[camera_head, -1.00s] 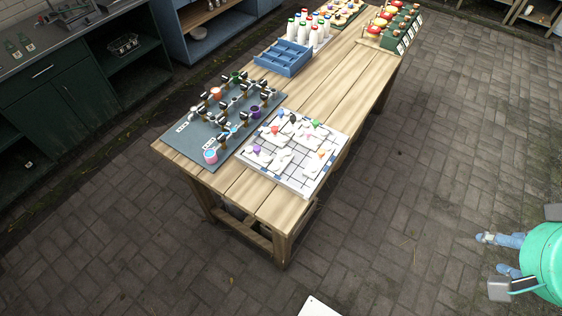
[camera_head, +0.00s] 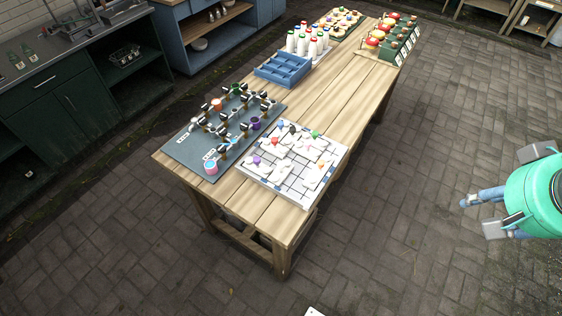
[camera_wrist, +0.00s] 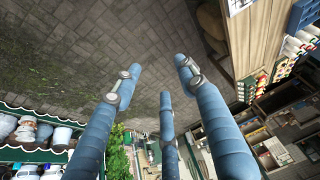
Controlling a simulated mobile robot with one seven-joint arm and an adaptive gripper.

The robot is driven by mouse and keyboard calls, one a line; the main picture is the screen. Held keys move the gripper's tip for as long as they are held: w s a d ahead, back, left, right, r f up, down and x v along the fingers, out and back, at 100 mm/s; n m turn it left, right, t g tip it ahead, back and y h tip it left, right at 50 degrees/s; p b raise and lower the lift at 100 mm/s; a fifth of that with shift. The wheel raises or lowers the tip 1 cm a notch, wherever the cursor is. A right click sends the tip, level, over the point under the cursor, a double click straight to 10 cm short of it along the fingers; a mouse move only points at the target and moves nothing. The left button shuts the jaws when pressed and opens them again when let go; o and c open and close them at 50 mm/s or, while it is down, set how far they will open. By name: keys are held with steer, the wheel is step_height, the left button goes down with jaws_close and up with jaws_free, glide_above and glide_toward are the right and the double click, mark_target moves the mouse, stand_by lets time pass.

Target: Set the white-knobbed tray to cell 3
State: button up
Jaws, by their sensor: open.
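A white board (camera_head: 279,192) with a grid of cells lies on the near end of the wooden table. Several small white trays with coloured knobs sit on it, among them trays with a purple knob (camera_head: 257,161) and a green knob (camera_head: 315,134). I cannot make out which tray has a white knob, nor read any cell number. My gripper (camera_head: 478,216) is right of the table, over the paving, well apart from the board. In the wrist view, its blue fingers (camera_wrist: 160,75) are spread open with nothing between them. The board is not visible in the wrist view.
The wooden table (camera_head: 268,243) also holds a dark panel (camera_head: 182,152) with hooks and cups, a blue divided tray (camera_head: 283,70), white bottles (camera_head: 303,45) and green boxes (camera_head: 396,48). Dark cabinets (camera_head: 70,105) stand behind at left. The paving right of the table is clear.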

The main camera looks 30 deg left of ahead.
steer(key=w+a+f+n+g+p, duration=0.1)
steer(key=w+a+n+g, duration=0.1)
steer(key=w+a, duration=1)
steer(key=n+g+p, duration=0.3)
steer(key=n, duration=0.3)
glide_above(281, 164)
step_height(281, 164, down, 24)
steer(key=shift+h, duration=0.3)
steer(key=shift+f, duration=0.15)
step_height(281, 164, down, 13)
steer(key=shift+f+b, duration=0.2)
steer(key=shift+b, duration=0.1)
jaws_close()
